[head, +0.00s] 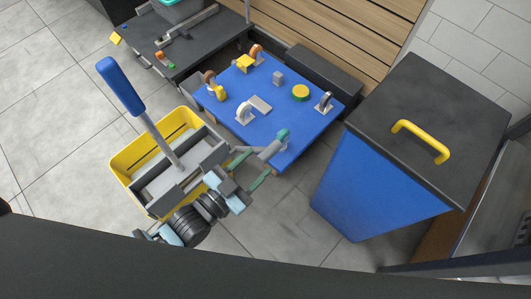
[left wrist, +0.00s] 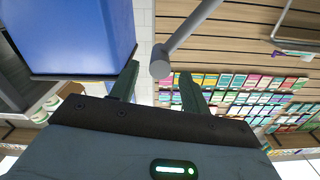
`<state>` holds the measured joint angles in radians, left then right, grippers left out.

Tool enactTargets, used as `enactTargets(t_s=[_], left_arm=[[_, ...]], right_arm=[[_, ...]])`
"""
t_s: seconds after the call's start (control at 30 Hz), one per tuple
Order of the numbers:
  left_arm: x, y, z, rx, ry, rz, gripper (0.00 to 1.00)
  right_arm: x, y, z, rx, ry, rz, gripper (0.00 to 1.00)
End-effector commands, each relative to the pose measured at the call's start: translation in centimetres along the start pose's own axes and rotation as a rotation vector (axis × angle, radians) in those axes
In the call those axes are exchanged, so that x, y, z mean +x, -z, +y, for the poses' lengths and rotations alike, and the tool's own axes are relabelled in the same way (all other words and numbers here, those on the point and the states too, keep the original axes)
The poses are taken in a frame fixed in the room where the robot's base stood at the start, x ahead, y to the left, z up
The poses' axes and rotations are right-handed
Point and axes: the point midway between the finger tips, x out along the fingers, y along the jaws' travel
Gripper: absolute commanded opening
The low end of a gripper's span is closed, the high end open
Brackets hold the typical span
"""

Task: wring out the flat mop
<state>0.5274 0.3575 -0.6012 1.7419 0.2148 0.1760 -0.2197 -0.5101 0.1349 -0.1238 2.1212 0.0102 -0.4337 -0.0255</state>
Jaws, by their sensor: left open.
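A yellow bucket (head: 122,172) stands on the floor at left in the head view, with a grey wringer (head: 160,190) in it. A grey pole with a blue grip (head: 121,86), apparently the mop's handle, leans up and left out of the wringer; the mop's head is hidden inside. A grey bar (head: 270,151) shows just beyond my left gripper (head: 258,162), to the right of the bucket. My left gripper is open. In the left wrist view the bar's rounded end (left wrist: 160,66) shows between the green fingertips; I cannot tell whether it touches them. My right gripper is out of view.
A blue board (head: 222,118) with wheels and small parts lies beside the bucket. A blue bin with a black lid (head: 390,100) and yellow handle stands at right. A dark cart (head: 165,40) is at the back. Tiled floor is clear at left.

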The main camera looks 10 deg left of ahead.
Motion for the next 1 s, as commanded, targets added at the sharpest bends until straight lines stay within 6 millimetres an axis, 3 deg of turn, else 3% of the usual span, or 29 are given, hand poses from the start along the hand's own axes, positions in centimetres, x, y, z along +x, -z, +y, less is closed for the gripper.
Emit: enactTargets(t_s=[0.1,0.3,0.67,1.0], left_arm=[[1.9,-0.1,0.1,-0.001,-0.001,0.001,0.47],[3.8,-0.1,0.1,-0.002,-0.001,-0.001,0.47],[4.2,-0.1,0.1,-0.001,-0.001,-0.001,0.47],[4.2,-0.1,0.1,-0.001,-0.001,-0.002,0.02]], right_arm=[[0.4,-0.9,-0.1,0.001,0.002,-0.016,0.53],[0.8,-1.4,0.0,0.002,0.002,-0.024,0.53],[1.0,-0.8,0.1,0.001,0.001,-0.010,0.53],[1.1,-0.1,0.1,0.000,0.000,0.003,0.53]])
